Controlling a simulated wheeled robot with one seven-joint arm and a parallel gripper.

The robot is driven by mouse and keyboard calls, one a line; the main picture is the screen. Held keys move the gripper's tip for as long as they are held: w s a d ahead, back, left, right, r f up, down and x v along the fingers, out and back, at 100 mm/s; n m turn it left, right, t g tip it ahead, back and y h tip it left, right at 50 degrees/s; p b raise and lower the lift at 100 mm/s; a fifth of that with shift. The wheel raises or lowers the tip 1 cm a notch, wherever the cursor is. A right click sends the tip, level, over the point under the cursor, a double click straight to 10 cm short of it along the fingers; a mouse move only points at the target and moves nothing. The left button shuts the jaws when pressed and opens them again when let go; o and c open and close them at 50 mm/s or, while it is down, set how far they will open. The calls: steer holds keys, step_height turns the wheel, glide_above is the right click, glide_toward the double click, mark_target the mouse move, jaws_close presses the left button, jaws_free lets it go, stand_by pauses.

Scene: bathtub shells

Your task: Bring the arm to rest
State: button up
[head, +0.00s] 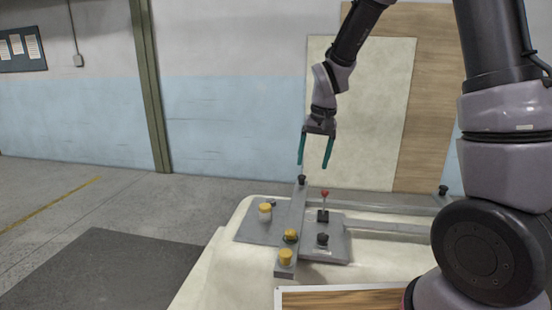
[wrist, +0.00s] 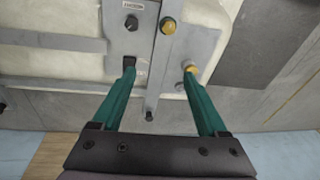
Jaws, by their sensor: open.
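My gripper (head: 316,165) is open and empty, with two teal fingers pointing down, in the air above the far edge of the white bathtub shell (head: 210,275). In the wrist view the gripper (wrist: 160,72) spreads its fingers over a grey bar and plate on the shell, with nothing between them but the view below. My arm comes down from the upper right in the head view.
A grey plate (head: 335,250) on the shell carries a red-tipped lever (head: 324,197), a black knob (head: 322,239) and yellow-topped knobs (head: 265,208). A grey bar (head: 296,225) crosses it. A wood-topped surface (head: 335,299) lies in front. Floor at left is clear.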

steer(key=s+d+r+m+t, duration=0.1)
steer(key=s+d+r, duration=0.25)
steer(key=r, duration=0.35)
steer(key=s+d+r+t, duration=0.2)
steer(key=s+d+r, duration=0.15)
steer(key=r, duration=0.25)
steer(key=s+d+r+m+t, duration=0.1)
steer(key=s+d+r, duration=0.2)
steer(key=s, duration=0.3)
steer(key=s+d+r+m+t, duration=0.1)
steer(key=s+d+r, duration=0.2)
steer(key=s, duration=0.3)
steer(key=shift+d+r+t+y, duration=0.2)
steer(key=shift+r+t+y, duration=0.15)
steer(key=shift+r, duration=0.35)
